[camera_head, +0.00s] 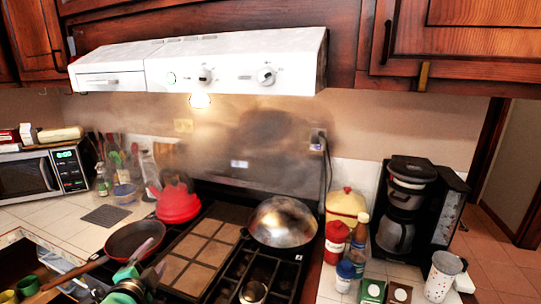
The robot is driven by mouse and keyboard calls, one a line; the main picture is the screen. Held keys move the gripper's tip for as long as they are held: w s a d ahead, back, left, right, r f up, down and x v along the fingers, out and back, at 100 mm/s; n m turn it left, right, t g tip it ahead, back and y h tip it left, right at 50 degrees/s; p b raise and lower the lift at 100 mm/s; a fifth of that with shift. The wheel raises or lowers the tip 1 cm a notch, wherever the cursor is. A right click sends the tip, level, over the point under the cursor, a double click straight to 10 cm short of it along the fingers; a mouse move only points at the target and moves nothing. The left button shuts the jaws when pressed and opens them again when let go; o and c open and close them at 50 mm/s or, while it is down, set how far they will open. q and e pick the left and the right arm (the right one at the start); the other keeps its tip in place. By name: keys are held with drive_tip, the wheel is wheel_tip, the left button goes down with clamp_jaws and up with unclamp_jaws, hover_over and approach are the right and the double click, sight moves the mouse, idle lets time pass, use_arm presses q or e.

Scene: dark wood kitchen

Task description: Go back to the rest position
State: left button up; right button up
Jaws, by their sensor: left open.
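My left gripper (140,273) shows low in the head view, at the bottom left. Its teal fingertips stand apart and I see nothing held between them. It is in front of the stove's left side, just below the red frying pan (128,238) in the picture. Whether it touches the stove or the pan cannot be told. My right gripper is not in view.
A griddle (205,250), a metal wok (283,222) and a red kettle (177,201) are on the stove area. A coffee maker (408,208) and several containers stand at right. A microwave (40,173) is at left. A white hood (215,62) hangs above.

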use_arm(q)
drive_tip(key=s+d+f+n+g+h, duration=0.1)
drive_tip(key=s+d+f+n+g, duration=0.35)
drive_tip(key=s+f, duration=0.65)
drive_tip(key=s+d+f+n+g+h, duration=0.1)
drive_tip(key=s+f+n+g, duration=0.6)
drive_tip(key=s, duration=0.5)
drive_tip(key=s+f+m+g+b, duration=0.1)
drive_tip(key=s+f, duration=0.1)
drive_tip(key=f, duration=1.3)
drive_tip(key=s+f+b, duration=0.2)
drive_tip(key=f, duration=1.2)
drive_tip(key=s+a+f+g+b, duration=0.1)
drive_tip(key=s+a+f, duration=0.2)
drive_tip(key=s+f, duration=1.1)
drive_tip(key=shift+s, duration=0.75)
